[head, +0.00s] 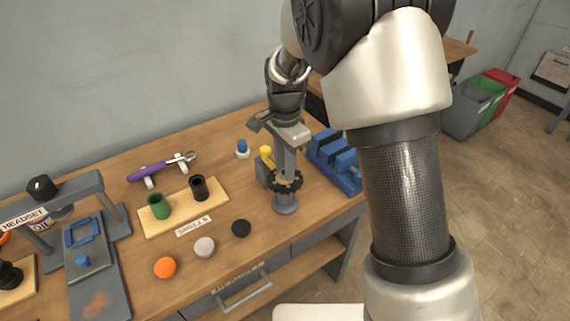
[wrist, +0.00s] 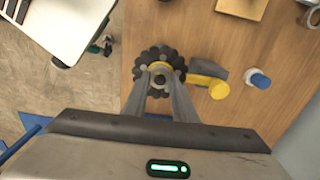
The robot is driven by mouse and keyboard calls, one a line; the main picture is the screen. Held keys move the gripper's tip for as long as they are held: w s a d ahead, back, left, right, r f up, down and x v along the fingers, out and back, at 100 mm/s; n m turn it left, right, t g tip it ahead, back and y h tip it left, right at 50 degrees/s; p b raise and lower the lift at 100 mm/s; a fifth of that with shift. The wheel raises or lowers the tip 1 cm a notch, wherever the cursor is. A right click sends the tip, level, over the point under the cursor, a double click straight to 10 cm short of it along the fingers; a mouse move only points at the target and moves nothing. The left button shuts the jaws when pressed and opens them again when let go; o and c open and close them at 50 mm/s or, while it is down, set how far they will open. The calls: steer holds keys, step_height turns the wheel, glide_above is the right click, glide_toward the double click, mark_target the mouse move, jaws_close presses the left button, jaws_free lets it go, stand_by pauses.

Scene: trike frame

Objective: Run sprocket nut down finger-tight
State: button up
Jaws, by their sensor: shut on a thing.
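The dark toothed sprocket (head: 296,185) sits on top of a short grey stand (head: 285,206) near the bench's front right. In the wrist view the sprocket (wrist: 142,60) lies below my fingers. The sprocket nut (wrist: 160,67), seen as a small ring with a yellow edge, is at the sprocket's centre, between my fingertips and partly hidden by them. My gripper (head: 286,172) points down over the stand, and its fingers (wrist: 160,78) are shut on the nut. How far down its thread the nut sits cannot be told.
A grey block with a yellow lever (head: 266,153) stands close beside the sprocket; the lever (wrist: 212,88) also shows in the wrist view. A board with green (head: 160,207) and black cups (head: 199,188) is left. Round knobs (head: 204,247) lie in front.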

steer(key=shift+w+a+r, duration=0.1)
steer(key=shift+w+r, duration=0.05)
steer(key=shift+r, duration=0.1)
steer(key=o, duration=1.1)
steer(key=shift+c, duration=0.2)
steer(key=shift+f, duration=0.1)
step_height(320, 180, up, 17)
steer(key=shift+r+p, duration=0.2)
steer(key=shift+p, duration=0.2)
